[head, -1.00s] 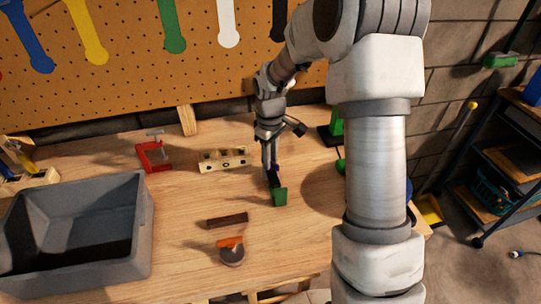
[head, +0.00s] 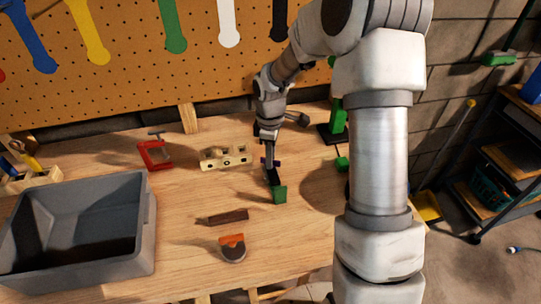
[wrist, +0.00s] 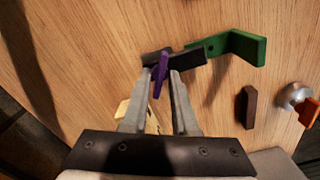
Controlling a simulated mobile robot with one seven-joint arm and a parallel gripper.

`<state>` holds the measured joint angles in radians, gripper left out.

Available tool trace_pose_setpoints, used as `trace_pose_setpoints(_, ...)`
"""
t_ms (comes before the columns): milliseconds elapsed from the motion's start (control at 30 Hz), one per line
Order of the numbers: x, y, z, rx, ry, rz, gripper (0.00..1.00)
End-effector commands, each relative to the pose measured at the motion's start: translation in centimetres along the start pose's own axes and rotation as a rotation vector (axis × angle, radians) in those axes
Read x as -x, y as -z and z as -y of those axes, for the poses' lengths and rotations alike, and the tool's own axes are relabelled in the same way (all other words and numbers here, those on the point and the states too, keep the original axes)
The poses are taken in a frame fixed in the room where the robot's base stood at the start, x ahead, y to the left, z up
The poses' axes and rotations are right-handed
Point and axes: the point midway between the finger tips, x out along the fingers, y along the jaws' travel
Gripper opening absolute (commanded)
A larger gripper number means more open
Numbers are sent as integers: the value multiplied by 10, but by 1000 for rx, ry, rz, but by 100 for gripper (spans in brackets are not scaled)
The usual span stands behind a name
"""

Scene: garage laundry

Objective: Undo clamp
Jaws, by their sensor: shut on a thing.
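The clamp has a green L-shaped end (head: 280,194) and a dark bar; it also shows in the wrist view (wrist: 240,47), at the upper right. A small purple piece (wrist: 161,70) crosses the dark bar. My gripper (wrist: 161,80) is shut on the purple piece, with one finger on each side of it. In the head view my gripper (head: 270,164) points down at the far end of the clamp, right of the wooden block. The fingers hide part of the dark bar. I cannot tell whether the clamp touches the tabletop along its whole length.
A wooden block with holes (head: 226,158) and a red clamp (head: 153,154) stand to the left. A grey bin (head: 145,225) fills the left front. A dark brown bar (head: 228,217) and an orange-and-grey scraper (head: 233,248) lie in front. A green-and-black tool (head: 335,125) stands behind right.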

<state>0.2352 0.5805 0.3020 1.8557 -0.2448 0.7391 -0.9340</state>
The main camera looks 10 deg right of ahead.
Motion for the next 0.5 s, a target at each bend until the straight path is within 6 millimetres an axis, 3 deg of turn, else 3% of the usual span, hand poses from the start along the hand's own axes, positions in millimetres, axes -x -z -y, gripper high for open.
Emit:
trace_pose_setpoints(333,-4,-2,3,0,10,4,0)
trace_pose_setpoints(367,-4,-2,3,-1,10,4,32)
trace_pose_setpoints(400,-4,-2,3,-1,10,4,39)
trace_pose_setpoints(500,-3,-1,2,-1,7,3,41)
